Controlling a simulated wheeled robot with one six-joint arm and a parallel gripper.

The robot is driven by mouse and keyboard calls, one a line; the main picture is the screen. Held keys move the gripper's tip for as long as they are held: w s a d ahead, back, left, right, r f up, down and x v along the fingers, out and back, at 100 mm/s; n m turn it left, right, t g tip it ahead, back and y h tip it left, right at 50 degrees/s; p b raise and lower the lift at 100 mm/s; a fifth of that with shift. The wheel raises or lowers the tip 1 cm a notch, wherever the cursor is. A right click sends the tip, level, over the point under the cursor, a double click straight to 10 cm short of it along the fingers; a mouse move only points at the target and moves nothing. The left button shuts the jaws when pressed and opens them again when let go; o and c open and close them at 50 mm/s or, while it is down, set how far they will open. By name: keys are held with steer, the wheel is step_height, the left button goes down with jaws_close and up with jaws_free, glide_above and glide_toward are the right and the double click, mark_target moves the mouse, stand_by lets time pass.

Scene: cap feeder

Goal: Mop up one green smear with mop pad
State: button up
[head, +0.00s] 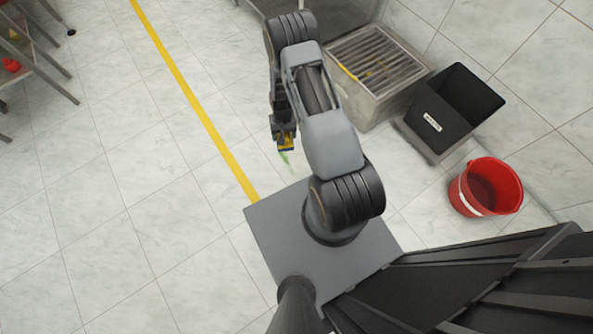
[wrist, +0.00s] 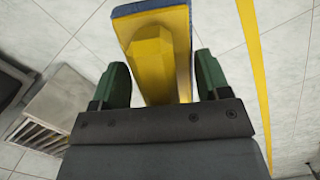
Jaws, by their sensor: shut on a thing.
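The mop pad (wrist: 152,18) has a yellow body and handle with a blue edge. In the wrist view its handle stands between the two green fingers of my gripper (wrist: 160,68), which is shut on it. In the head view my gripper (head: 284,132) is low over the floor, and the yellow of the mop pad (head: 287,143) shows at its end. A small green smear (head: 284,157) lies on the floor tiles just below the pad in the picture. I cannot tell whether the pad touches the floor. No smear shows in the wrist view.
A grated metal box (head: 375,68) stands behind my arm, with a black bin (head: 452,110) and a red bucket (head: 485,188) to its right. A yellow line (head: 190,90) runs along the floor. A metal rack (head: 35,60) is at the far left. The tiles between are clear.

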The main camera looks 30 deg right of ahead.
steer(key=shift+s+d+f+m+b, duration=0.6)
steer(key=shift+f+b, duration=2.3)
steer(key=shift+f, duration=2.5)
steer(key=shift+s+d+f+m+b, duration=0.35)
steer(key=shift+s+f+b, duration=0.5)
steer(key=shift+f+b, duration=3.3)
steer(key=shift+s+d+f+m+b, duration=0.5)
steer(key=shift+f+b, duration=1.1)
steer(key=shift+f, duration=5.05)
steer(key=shift+s+d, duration=0.1)
steer(key=shift+s, duration=0.1)
steer(key=shift+f, duration=1)
steer(key=shift+w+a, duration=0.2)
steer(key=shift+w, duration=1.65)
steer(key=shift+w+a, duration=0.25)
steer(key=shift+w, duration=1.6)
steer(key=shift+w+a, duration=0.2)
steer(key=shift+w, duration=1.65)
steer(key=shift+w+a+f, duration=0.1)
steer(key=shift+w+a, duration=0.1)
steer(key=shift+w, duration=1.35)
steer(key=shift+w+a+f, duration=0.1)
steer(key=shift+w+a, duration=0.1)
steer(key=shift+w, duration=1.3)
steer(key=shift+w+r, duration=0.15)
steer(key=shift+w, duration=0.4)
